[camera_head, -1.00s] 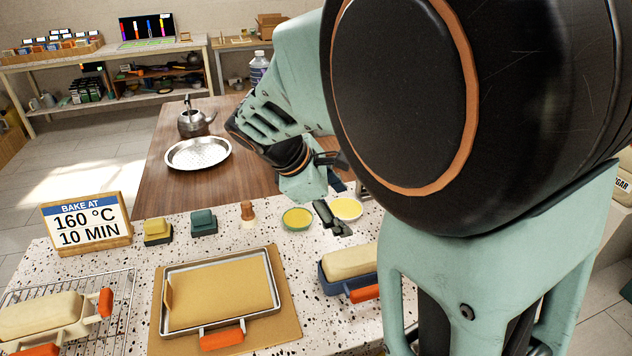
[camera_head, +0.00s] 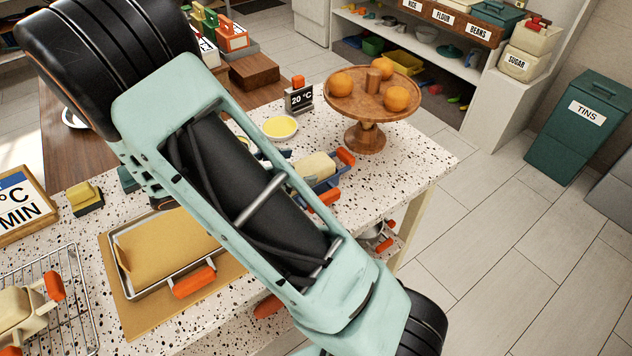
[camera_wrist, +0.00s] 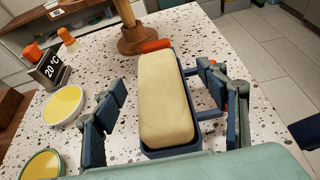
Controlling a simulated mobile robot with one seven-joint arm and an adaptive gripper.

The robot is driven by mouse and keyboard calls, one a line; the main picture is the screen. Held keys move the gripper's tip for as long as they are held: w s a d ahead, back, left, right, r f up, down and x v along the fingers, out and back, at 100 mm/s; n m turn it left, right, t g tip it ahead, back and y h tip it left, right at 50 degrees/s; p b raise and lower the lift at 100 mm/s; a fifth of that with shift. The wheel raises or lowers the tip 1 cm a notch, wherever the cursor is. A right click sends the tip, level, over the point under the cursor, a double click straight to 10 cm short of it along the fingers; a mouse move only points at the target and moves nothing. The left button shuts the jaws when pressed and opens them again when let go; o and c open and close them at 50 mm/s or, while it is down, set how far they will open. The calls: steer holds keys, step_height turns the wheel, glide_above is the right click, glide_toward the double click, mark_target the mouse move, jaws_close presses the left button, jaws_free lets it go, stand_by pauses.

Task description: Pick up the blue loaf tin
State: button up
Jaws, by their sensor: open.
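The blue loaf tin (camera_head: 333,183) holds a pale loaf or dough and has orange handles. It sits on the speckled counter, partly behind my arm in the head view. In the wrist view the blue loaf tin (camera_wrist: 173,153) lies lengthwise below my gripper (camera_wrist: 165,88). My gripper is open, with one finger left of the tin and the other over its right side, near the handle struts. The fingers look apart from the tin's walls; their height above it is hard to tell. In the head view my arm hides the gripper.
A wooden stand (camera_head: 367,105) with oranges and a 20 °C sign (camera_head: 299,97) stand behind the tin. A yellow-filled bowl (camera_head: 280,127) is nearby. A lined baking tray (camera_head: 200,281) lies to the left. The counter right of the tin is mostly clear.

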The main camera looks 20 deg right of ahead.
mark_target(310, 162)
steer(key=x, duration=0.5)
steer(key=shift+w+d+f+p, duration=0.1)
steer(key=shift+w+d+p, duration=0.15)
steer(key=shift+w+p, duration=0.1)
steer(key=c, duration=1.8)
steer(key=shift+o, duration=0.2)
